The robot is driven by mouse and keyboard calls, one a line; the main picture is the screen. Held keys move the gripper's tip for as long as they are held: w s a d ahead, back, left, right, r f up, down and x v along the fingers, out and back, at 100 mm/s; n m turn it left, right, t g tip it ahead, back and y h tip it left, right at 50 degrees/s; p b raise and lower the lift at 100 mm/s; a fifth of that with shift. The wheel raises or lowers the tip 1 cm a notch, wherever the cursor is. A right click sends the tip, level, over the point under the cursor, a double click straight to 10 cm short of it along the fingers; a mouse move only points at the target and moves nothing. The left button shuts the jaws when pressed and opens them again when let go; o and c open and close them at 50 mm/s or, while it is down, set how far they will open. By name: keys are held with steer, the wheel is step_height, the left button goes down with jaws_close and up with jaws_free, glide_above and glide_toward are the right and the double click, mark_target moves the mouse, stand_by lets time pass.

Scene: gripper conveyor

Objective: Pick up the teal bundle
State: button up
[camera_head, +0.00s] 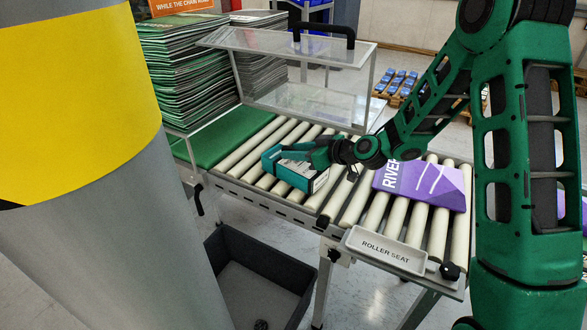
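The teal bundle (297,178) lies on the pale rollers of the conveyor (238,161), left of the purple package. It is a teal block with a whitish printed end facing right. My gripper (273,160) reaches in from the right and is over the bundle. One teal-green finger runs along the bundle's upper far side and its tip bends down at the left end. The other finger is not clearly visible, and I cannot tell whether the fingers press on the bundle. The bundle looks level with the rollers.
A purple package (428,188) lies on the rollers to the right. A clear guard box (300,75) with a black handle stands over the belt behind. Stacked printed sheets (185,75) are back left. A dark bin (258,275) sits below. A yellow-banded grey column (75,90) blocks the left.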

steer(key=shift+w+a+f, duration=0.1)
steer(key=shift+w+a, duration=0.1)
steer(key=shift+a, duration=0.05)
jaws_close()
steer(key=shift+d, duration=0.1)
stand_by(1.2)
